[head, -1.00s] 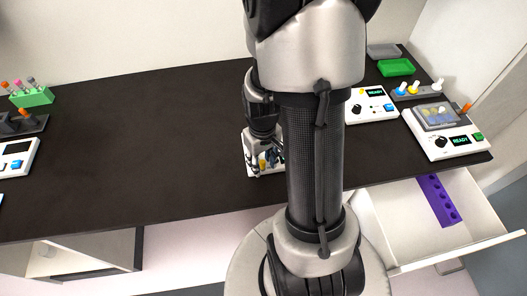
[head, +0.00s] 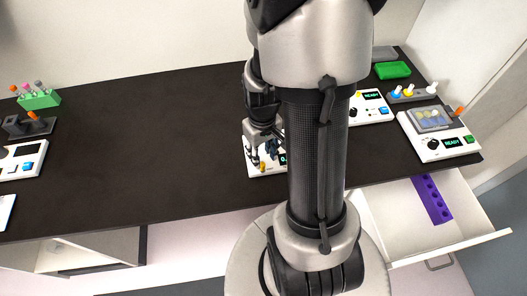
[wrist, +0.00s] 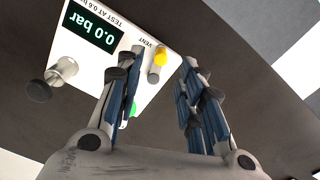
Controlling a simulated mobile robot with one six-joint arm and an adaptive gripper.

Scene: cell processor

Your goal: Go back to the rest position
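My gripper (wrist: 158,105) shows in the wrist view with its two blue-padded fingers apart and nothing between them. In the head view my gripper (head: 258,155) hangs over the middle of the dark bench, partly behind my own arm. Just beyond the fingers is a white pressure device (wrist: 112,48) with a "0.0 bar" display, a yellow knob labelled VENT, a green button and a metal fitting. The same device shows in the head view (head: 258,169), mostly hidden by my arm.
A drawer (head: 405,222) stands open at the front right, with a purple rack (head: 432,199) inside. A green rack (head: 40,100) stands at the left. The bench (head: 140,140) between is clear.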

